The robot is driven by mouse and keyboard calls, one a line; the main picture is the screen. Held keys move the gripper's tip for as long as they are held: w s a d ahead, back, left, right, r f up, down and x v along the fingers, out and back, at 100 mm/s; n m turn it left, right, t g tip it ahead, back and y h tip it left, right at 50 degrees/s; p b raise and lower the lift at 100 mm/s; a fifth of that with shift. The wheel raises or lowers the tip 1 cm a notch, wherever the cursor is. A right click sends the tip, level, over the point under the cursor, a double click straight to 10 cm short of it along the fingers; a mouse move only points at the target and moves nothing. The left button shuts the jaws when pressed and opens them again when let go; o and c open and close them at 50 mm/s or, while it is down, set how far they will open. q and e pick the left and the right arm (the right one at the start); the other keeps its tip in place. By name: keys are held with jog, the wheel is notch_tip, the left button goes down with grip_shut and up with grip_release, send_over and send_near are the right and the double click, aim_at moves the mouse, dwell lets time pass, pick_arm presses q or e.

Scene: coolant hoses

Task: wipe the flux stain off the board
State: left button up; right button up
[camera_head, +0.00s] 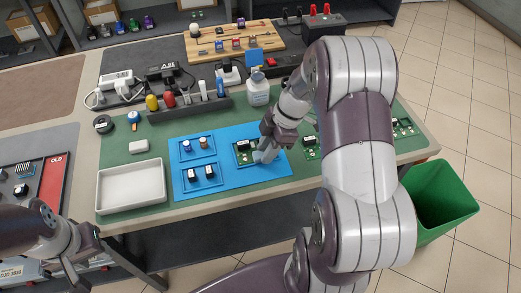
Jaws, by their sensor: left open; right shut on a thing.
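A green circuit board (243,147) with dark parts lies on the right part of the blue mat (228,182). My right gripper (267,147) reaches down over the board's right side. It is shut on a small pale thing (264,157), perhaps a wipe, at the board's right edge. I cannot tell whether it touches the board. The gripper and the pale thing hide part of the board, and I cannot make out a stain. My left gripper (84,262) is open and empty at the lower left, off the table's front edge.
A white tray (131,207) stands left of the blue mat, with a white block (139,146) behind it. A white bottle (258,94) stands behind. More boards (403,127) lie right. A green bin (440,194) stands on the floor.

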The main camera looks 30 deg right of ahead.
jog(key=shift+d, duration=0.2)
jog(key=shift+r, duration=0.15)
notch_tip(320, 180, up, 6)
jog(key=p, duration=0.4)
dwell(0.5)
